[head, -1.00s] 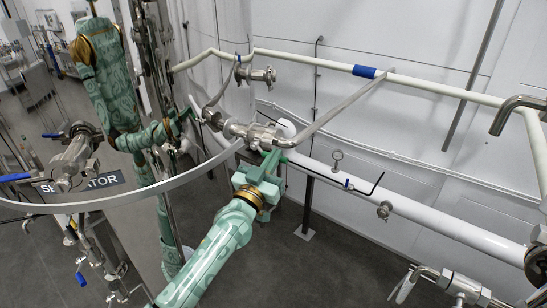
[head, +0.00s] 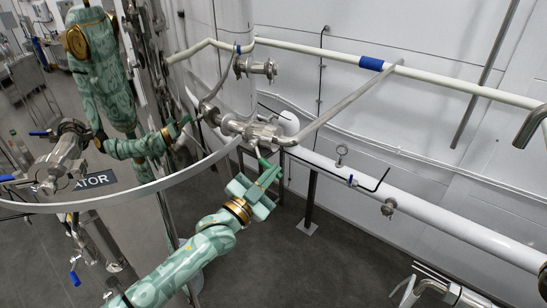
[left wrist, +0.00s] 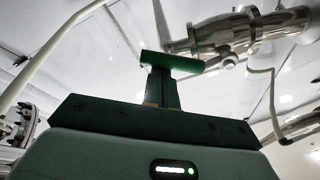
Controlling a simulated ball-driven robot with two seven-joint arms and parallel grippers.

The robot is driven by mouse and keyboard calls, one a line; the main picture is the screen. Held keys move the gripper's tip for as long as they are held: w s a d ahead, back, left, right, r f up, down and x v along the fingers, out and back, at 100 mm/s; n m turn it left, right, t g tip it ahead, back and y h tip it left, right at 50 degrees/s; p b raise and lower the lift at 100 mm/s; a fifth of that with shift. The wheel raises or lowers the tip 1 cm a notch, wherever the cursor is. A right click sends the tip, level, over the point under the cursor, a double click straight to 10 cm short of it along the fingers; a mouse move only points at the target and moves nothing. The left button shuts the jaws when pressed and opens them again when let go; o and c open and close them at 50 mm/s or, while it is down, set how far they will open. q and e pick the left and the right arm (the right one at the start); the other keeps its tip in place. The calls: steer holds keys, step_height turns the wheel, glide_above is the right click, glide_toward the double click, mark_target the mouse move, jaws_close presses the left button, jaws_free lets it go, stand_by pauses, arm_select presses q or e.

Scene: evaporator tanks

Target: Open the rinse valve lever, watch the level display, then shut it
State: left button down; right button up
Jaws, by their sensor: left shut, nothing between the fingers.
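My left gripper (head: 265,172) is in the middle of the head view, just below a steel valve body (head: 262,134) on the pipework. Its fingers are together with nothing between them. In the left wrist view its green fingers (left wrist: 172,72) stand in front of the steel fitting (left wrist: 225,32), and a thin bent rod (left wrist: 270,95) hangs at the right. I cannot tell whether the fingertips touch the fitting. I cannot tell which lever is the rinse valve lever. No level display is recognisable. My right gripper is not seen.
A curved rail (head: 150,187) crosses the left side. Valves with blue levers (head: 40,133) are at the left. A white pipe (head: 440,221) and a small ring-topped fitting (head: 341,152) are at the right. Grey floor lies below.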

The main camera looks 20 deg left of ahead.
arm_select(q)
steer(key=w+a+f+m+g+h, duration=0.1)
steer(key=a+f+m+g, duration=0.2)
steer(key=m, duration=0.8)
steer(key=shift+a+f+g+b, duration=0.35)
steer(key=shift+a+f, duration=0.7)
steer(key=shift+a, duration=0.75)
steer(key=shift+w, duration=0.1)
